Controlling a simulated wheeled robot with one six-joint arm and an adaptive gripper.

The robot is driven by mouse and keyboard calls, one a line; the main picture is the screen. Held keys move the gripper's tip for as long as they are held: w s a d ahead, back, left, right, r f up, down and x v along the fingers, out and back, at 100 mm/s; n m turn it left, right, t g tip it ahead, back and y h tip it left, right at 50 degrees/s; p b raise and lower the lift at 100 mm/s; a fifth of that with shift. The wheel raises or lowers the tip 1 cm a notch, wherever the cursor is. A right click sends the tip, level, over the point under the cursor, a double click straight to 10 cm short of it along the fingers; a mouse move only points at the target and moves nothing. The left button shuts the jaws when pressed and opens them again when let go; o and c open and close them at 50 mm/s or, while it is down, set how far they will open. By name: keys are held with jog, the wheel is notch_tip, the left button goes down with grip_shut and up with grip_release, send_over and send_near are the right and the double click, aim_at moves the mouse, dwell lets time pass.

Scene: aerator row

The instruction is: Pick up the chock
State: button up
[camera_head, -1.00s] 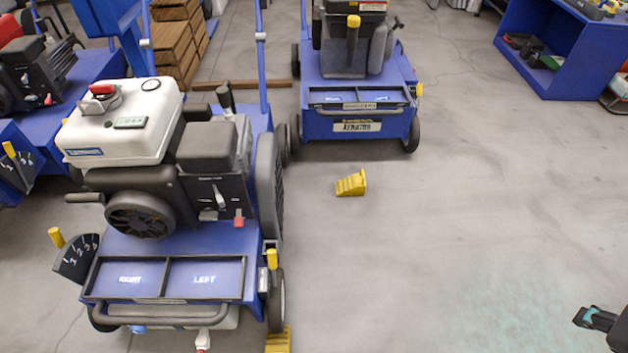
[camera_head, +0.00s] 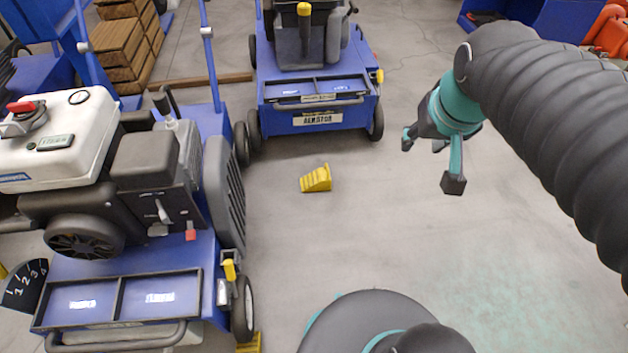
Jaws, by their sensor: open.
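A yellow stepped chock (camera_head: 316,179) lies on the grey floor near the middle of the view, in front of the far blue aerator (camera_head: 318,118) and apart from its wheels. A second yellow chock (camera_head: 250,343) shows partly at the bottom edge, by the front wheel of the near aerator (camera_head: 120,312). My gripper (camera_head: 430,164), teal and black, is open and empty. It appears to the right of the middle chock in the picture, above the floor.
The near aerator with its white tank (camera_head: 60,140) fills the left side. A wooden beam (camera_head: 200,82) lies on the floor behind. A blue shelf unit (camera_head: 545,28) stands at the back right. Clear floor surrounds the middle chock on its front and right.

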jog(key=w+a+f+g+b, duration=0.1)
jog(key=w+a+f, duration=0.1)
jog(key=w, duration=0.6)
jog(key=w+a+f, duration=0.2)
jog(key=w, duration=0.5)
jog(key=n+g+b, duration=0.2)
jog(key=g+b, duration=0.1)
jog(key=b, duration=0.1)
send_over(327, 167)
jog(key=f, duration=4.8)
jog(key=shift+s+d+f, duration=0.15)
jog(key=shift+s, duration=0.2)
jog(key=shift+w+f, duration=0.2)
jog(key=shift+f, duration=1.35)
jog(key=shift+w+f, duration=0.15)
jog(key=shift+f, duration=1.4)
grip_shut()
jog(key=shift+r, duration=0.1)
